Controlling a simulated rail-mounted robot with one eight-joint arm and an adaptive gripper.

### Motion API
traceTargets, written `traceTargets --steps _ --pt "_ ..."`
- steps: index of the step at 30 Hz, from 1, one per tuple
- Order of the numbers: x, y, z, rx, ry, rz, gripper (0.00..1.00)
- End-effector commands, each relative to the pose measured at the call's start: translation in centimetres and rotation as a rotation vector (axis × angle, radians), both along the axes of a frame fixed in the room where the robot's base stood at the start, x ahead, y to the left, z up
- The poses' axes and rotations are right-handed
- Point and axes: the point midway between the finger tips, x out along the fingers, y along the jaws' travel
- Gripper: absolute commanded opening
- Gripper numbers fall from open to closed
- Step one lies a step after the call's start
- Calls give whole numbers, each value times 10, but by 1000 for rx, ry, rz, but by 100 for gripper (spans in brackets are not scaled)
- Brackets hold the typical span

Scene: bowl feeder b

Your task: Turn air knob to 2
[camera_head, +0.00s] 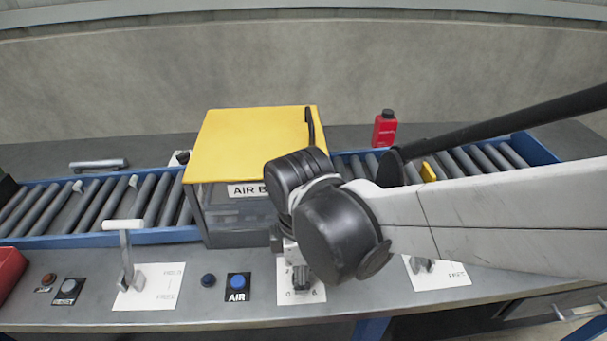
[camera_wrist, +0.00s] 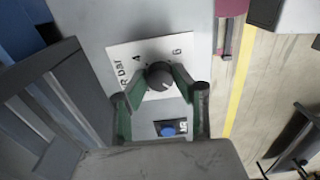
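The air knob (camera_wrist: 159,77) is a round dark grey dial on a white card (camera_wrist: 118,50). In the wrist view, the card shows the numbers 4 and 6 and part of the word "bar"; the rest of the scale is hidden. My gripper (camera_wrist: 158,80) has its two green-padded fingers apart, one on each side of the knob. I cannot tell whether the pads touch it. In the head view, my gripper (camera_head: 301,281) points down over the white card (camera_head: 316,295), and my arm covers much of it.
A blue AIR button (camera_head: 238,283) sits left of the card and also shows in the wrist view (camera_wrist: 168,131). A yellow-lidded box (camera_head: 250,145) stands behind, on a roller conveyor (camera_head: 150,236). A white-handled lever (camera_head: 124,250) stands to the left. A red bottle (camera_head: 384,128) is at the back.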

Motion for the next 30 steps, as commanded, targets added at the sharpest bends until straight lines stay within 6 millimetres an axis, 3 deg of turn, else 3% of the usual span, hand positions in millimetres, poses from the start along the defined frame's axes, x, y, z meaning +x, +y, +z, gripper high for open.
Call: traceTargets --steps 1,5,17,30 --pt "0 0 0 0 0 0 15" --pt "0 0 0 0 0 0 0" --pt "0 0 0 0 0 -89 0" --pt "0 0 0 0 0 -459 0"
